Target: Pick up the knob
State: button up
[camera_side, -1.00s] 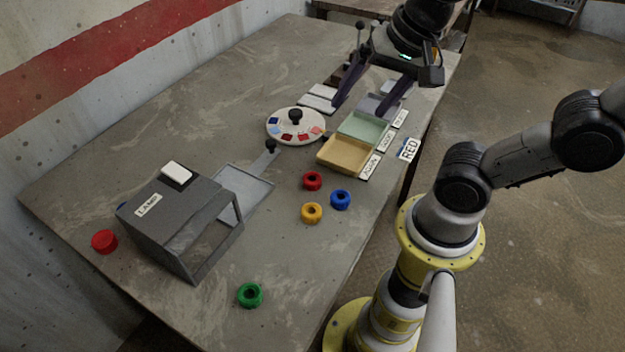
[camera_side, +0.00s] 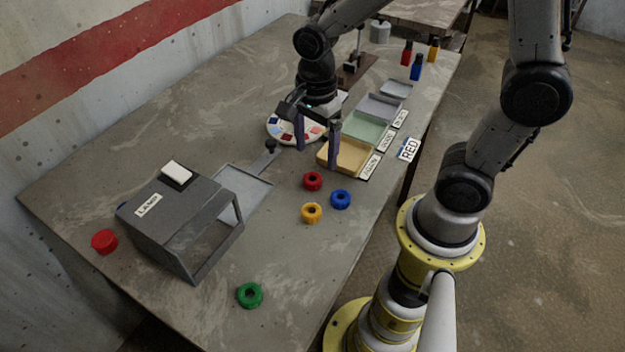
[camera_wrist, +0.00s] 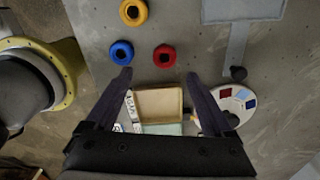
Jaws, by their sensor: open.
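The frames do not show which knob is meant. A black knob (camera_side: 270,146) stands at the end of the grey box's flat slide, also in the wrist view (camera_wrist: 238,72). The white dial (camera_side: 281,131) carries another black knob (camera_wrist: 232,119), hidden behind my gripper in the side view. My gripper (camera_side: 318,158) points down, open and empty, between the dial and the tan tray. In the wrist view its fingers (camera_wrist: 159,80) are wide apart; both black knobs lie to the right of them. Ring-shaped pieces are red (camera_side: 313,181), blue (camera_side: 340,199), yellow (camera_side: 311,213) and green (camera_side: 249,295).
A grey box (camera_side: 167,225) with a flat slide (camera_side: 245,190) stands at left, a red cap (camera_side: 105,241) beside it. A tan tray (camera_side: 327,157) and a green tray (camera_side: 366,134) line the right edge. Bottles (camera_side: 416,67) stand far back.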

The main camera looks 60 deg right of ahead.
aim_at(313, 177)
jog(key=f, duration=0.8)
jog(key=shift+w+d, duration=0.1)
jog(key=shift+w, duration=0.25)
jog(key=shift+c, duration=0.3)
grip_shut()
